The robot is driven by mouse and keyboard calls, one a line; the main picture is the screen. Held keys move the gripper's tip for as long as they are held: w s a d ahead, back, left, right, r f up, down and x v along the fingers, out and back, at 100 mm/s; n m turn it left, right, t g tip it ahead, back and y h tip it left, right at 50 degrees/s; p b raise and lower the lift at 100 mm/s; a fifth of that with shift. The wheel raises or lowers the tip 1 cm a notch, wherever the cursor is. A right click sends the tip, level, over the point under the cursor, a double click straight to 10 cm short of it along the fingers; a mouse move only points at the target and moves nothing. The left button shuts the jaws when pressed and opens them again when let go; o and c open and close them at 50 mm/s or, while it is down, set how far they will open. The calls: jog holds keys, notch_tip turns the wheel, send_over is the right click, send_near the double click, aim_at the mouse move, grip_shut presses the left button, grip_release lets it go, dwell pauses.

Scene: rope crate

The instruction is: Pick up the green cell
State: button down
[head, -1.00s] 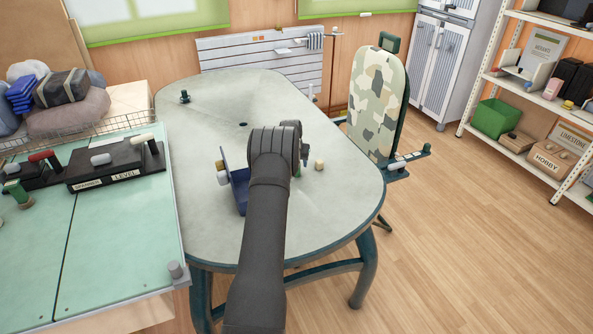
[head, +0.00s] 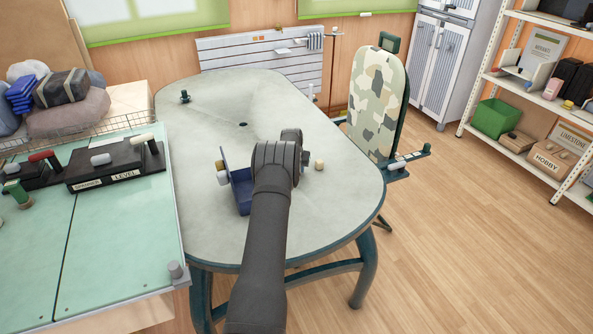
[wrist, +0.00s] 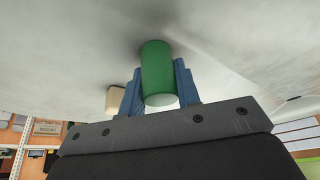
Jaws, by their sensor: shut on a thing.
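The green cell (wrist: 158,70) is a green cylinder in the wrist view, between the two blue fingers of my gripper (wrist: 158,88). The fingers are shut on its sides. Its far end is close to the pale table surface; I cannot tell whether it touches. In the head view my arm hides the cell and the fingertips, and the wrist end of my arm (head: 280,160) is over the middle of the table.
The grey table (head: 250,105) is mostly clear. A dark blue holder (head: 241,190) stands left of my wrist. A small tan cylinder (head: 319,165) stands to the right; a cream block (wrist: 116,99) shows beside the fingers.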

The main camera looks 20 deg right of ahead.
jog(key=shift+r, duration=0.15)
jog(key=shift+r, duration=0.25)
jog(key=r, duration=0.4)
jog(key=shift+s+d, duration=0.25)
jog(key=shift+s, duration=0.05)
jog(key=s+d+r, duration=0.5)
jog(key=s+r, duration=0.1)
jog(key=s, duration=0.3)
jog(key=shift+s+d, duration=0.15)
jog(key=shift+d, duration=0.15)
jog(key=shift+r, duration=0.1)
jog(key=a+r+n+y, duration=0.1)
jog(key=a+n, duration=0.6)
jog(key=a, duration=0.7)
jog(key=w+a+r+n+y, duration=0.1)
jog(key=a+n+y, duration=0.3)
jog(key=a, duration=1)
jog(key=r+n, duration=0.1)
jog(key=n, duration=0.2)
jog(key=shift+n+y, duration=0.3)
jog(key=shift+n, duration=0.1)
jog(key=shift+a, duration=0.1)
